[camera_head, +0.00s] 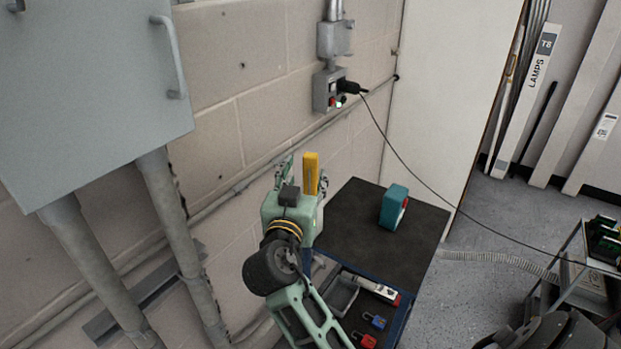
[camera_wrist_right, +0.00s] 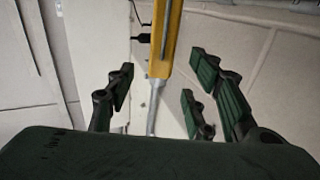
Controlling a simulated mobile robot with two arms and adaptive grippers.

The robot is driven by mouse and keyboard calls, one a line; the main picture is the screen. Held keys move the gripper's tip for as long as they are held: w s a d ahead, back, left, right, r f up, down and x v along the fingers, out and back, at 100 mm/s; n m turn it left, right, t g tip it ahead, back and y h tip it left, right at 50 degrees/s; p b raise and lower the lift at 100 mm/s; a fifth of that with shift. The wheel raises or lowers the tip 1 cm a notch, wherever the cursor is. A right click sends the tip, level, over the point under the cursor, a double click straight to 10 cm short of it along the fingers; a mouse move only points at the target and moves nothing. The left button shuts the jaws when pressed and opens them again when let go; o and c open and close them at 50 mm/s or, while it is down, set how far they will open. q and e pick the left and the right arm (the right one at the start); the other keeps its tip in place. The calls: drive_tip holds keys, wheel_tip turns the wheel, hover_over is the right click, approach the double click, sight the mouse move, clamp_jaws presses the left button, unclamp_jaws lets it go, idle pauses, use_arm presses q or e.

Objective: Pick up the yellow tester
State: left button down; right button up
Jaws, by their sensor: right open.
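The yellow tester (camera_head: 311,173) is a narrow upright yellow bar in front of the block wall, at the far side of my right gripper (camera_head: 303,178). Its lower part is hidden behind the gripper in the head view. In the right wrist view the tester (camera_wrist_right: 167,40) comes down from the top edge, with a thin grey rod below it. It appears in line with the gap between the fingers of my right gripper (camera_wrist_right: 165,88). That gripper is open, and I see no finger closed on the tester. My left gripper is not in view.
A dark-topped cart (camera_head: 350,215) holds a teal device (camera_head: 393,207); blue and red padlocks (camera_head: 374,321) lie on its lower level. A grey cabinet (camera_head: 90,90) hangs at left. A black cable (camera_head: 430,182) runs from the wall outlet (camera_head: 325,92) to the right.

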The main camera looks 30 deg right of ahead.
sight(310, 165)
drive_tip(key=p+x, duration=0.2)
drive_tip(key=x, duration=0.4)
drive_tip(key=shift+p, duration=0.4)
drive_tip(key=shift+w+d+f, duration=0.15)
drive_tip(key=shift+w+d, duration=0.1)
drive_tip(key=shift+w, duration=0.05)
drive_tip(key=shift+a, duration=0.1)
clamp_jaws()
